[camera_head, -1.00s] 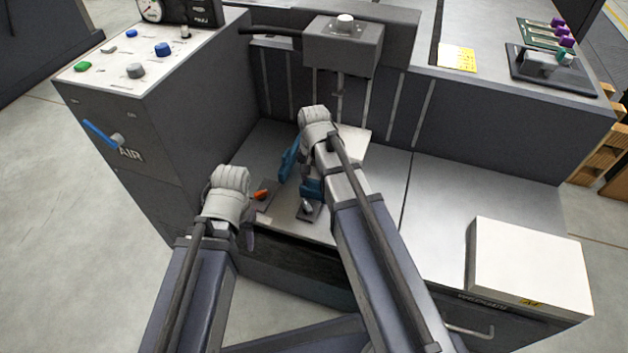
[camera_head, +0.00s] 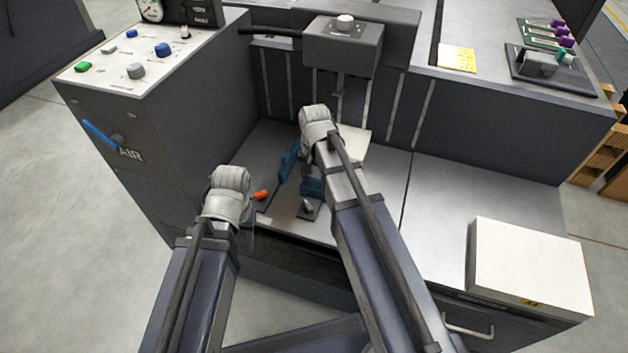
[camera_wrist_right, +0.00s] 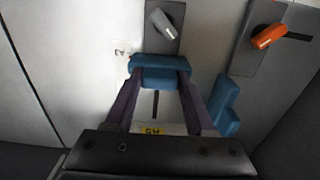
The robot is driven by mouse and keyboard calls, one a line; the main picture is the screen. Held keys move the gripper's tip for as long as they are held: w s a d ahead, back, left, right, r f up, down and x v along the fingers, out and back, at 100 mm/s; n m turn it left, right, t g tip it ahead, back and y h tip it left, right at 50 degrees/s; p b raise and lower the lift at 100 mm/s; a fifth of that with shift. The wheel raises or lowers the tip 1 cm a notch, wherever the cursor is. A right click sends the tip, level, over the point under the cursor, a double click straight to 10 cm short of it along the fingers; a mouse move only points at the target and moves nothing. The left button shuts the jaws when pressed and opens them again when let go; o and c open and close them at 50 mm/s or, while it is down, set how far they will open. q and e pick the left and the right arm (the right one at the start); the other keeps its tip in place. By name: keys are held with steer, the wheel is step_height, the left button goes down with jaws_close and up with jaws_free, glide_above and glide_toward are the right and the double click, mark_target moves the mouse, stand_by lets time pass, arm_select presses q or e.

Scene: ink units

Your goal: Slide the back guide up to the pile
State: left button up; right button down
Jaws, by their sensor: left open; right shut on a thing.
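The back guide is a blue block; in the right wrist view it (camera_wrist_right: 160,72) sits between the fingers of my right gripper (camera_wrist_right: 160,78), which is shut on it. It also shows in the head view (camera_head: 312,187), partly behind my right arm. Its grey lever (camera_wrist_right: 163,24) stands on a dark plate beside it. The pile (camera_wrist_right: 175,129), white with a yellow label, is partly hidden by my right gripper; a white corner (camera_head: 356,143) shows in the head view. My left gripper (camera_head: 248,228) is open, left of the orange lever; its fingers are mostly hidden.
A second blue guide (camera_head: 288,163) stands left of my right gripper, with an orange lever (camera_head: 262,194) on its dark plate. A grey box-shaped unit (camera_head: 343,48) hangs behind the bed. A white block (camera_head: 530,262) lies at right. The bed between is clear.

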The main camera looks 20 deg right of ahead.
steer(key=w+d, duration=0.2)
steer(key=w, duration=0.1)
steer(key=w+d, duration=0.2)
steer(key=w, duration=0.1)
steer(key=w+d, duration=0.2)
steer(key=w, duration=0.1)
steer(key=shift+w+d, duration=0.15)
steer(key=shift+c, duration=1.2)
jaws_free()
step_height(320, 180, up, 8)
steer(key=p, duration=0.7)
steer(key=shift+p, duration=0.4)
steer(key=shift+f, duration=0.1)
